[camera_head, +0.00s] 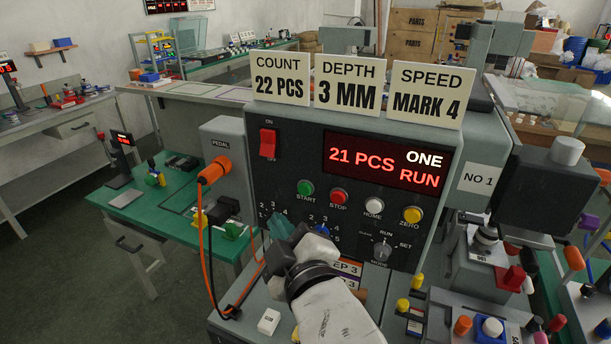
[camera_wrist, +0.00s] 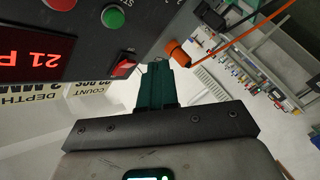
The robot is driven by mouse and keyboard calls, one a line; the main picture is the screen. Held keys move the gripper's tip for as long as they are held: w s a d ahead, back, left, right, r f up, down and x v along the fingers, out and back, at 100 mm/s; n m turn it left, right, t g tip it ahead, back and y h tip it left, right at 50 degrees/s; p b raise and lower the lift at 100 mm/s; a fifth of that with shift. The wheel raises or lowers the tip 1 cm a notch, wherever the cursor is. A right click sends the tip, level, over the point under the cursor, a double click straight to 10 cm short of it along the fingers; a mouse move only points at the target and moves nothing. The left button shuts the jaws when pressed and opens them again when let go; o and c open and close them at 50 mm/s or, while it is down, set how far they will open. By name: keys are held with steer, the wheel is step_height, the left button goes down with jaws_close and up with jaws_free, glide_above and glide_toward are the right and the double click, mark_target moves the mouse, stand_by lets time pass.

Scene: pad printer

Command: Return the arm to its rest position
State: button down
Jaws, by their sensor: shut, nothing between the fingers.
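My gripper (camera_head: 277,224) is in front of the lower left part of the pad printer's dark control panel (camera_head: 290,160), with my white forearm reaching up to it from the bottom of the head view. Its teal fingers also show in the wrist view (camera_wrist: 160,84), shut with nothing between them. The fingers partly cover the lower left dial area. The red ON switch (camera_head: 268,143) and the green START button (camera_head: 305,188) are above the gripper. The red display (camera_head: 388,165) reads "21 PCS ONE RUN".
An orange plug (camera_head: 213,170) with a hanging cable is left of the gripper, on the grey PEDAL box (camera_head: 222,140). Signs stand on top of the panel, one reading "COUNT 22 PCS" (camera_head: 279,77). Printer parts and colored knobs crowd the right. Open floor (camera_head: 70,240) shows at left.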

steer(key=s+d+f+m+g+h, duration=0.3)
steer(key=s+d+f+m, duration=0.1)
steer(key=d+f, duration=0.65)
steer(key=s+d+f+m+g+h, duration=0.3)
steer(key=s+d+f+m, duration=0.1)
steer(key=d+f, duration=0.6)
steer(key=s+d+f+m+g+h, duration=0.1)
steer(key=s+d+f+m+g, duration=0.2)
steer(key=s+d+f, duration=0.3)
steer(key=s+d+f+m+g, duration=0.4)
steer(key=s+d+f+g, duration=0.1)
steer(key=s, duration=1.2)
steer(key=shift+s+d+f+m+h, duration=0.35)
steer(key=shift+d+f, duration=0.3)
steer(key=shift+d, duration=0.25)
steer(key=shift+w, duration=0.1)
